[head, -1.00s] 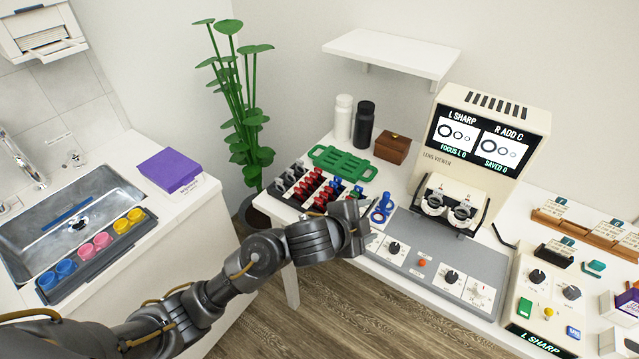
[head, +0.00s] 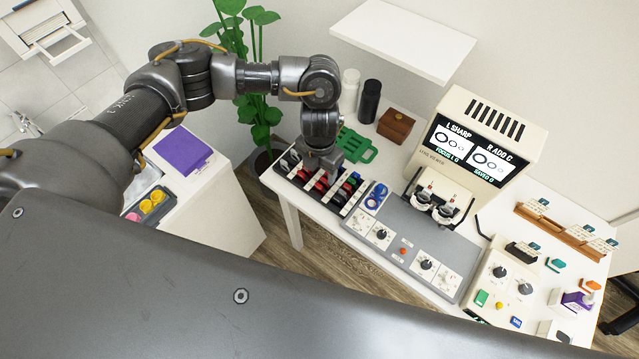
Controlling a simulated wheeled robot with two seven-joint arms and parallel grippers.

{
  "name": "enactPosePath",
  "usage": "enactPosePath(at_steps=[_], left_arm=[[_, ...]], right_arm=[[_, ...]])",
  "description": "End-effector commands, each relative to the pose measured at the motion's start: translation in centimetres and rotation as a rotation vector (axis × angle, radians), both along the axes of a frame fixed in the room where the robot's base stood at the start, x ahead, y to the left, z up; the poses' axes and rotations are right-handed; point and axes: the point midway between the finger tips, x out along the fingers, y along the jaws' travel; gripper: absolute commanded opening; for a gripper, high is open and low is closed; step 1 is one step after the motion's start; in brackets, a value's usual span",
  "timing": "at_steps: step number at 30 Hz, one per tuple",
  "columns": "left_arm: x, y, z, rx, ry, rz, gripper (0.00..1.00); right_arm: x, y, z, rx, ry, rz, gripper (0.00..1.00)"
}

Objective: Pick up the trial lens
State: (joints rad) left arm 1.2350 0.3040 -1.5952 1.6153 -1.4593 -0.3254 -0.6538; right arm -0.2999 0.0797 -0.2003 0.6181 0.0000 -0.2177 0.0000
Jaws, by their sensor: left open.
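The trial lenses stand in rows in a black rack (head: 312,193) at the left end of the white table. Red (head: 339,196), dark, blue and green rims show. A blue ring-shaped lens (head: 376,198) stands on a small pale holder just right of the rack. I cannot tell which one the task means. My left gripper (head: 325,172) points down over the middle of the rack, its jaws open. It hides some lenses, and I cannot tell whether it touches any. My right gripper is not in view.
The lens viewer (head: 491,117) and its grey control panel (head: 407,237) stand right of the rack. A white shelf (head: 402,37) overhangs the back.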

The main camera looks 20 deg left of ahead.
Motion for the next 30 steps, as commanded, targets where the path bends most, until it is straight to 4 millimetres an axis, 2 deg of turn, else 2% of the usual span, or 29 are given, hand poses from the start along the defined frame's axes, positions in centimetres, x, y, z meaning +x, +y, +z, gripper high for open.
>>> enactPosePath(at_steps=[3, 7, 17, 22, 25, 30], left_arm=[[-0.2, 0.0, -2.1, 0.000, 0.006, 0.004, 0.60], [-0.1, 0.0, -3.7, 0.001, 0.004, 0.003, 0.60], [0.0, 0.1, -5.1, 0.000, 0.002, 0.004, 0.60], [0.2, 0.4, -7.2, 0.001, 0.003, 0.006, 0.60], [0.2, 0.3, -8.8, -0.001, 0.003, 0.004, 0.60], [0.3, 0.3, -9.8, -0.002, 0.000, 0.002, 0.60]], right_arm=[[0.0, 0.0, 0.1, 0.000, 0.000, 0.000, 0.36], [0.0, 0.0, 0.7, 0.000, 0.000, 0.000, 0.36], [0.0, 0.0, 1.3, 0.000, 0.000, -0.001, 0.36], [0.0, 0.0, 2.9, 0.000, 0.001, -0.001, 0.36], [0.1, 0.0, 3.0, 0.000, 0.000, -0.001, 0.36], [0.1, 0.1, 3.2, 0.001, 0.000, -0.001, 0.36]])
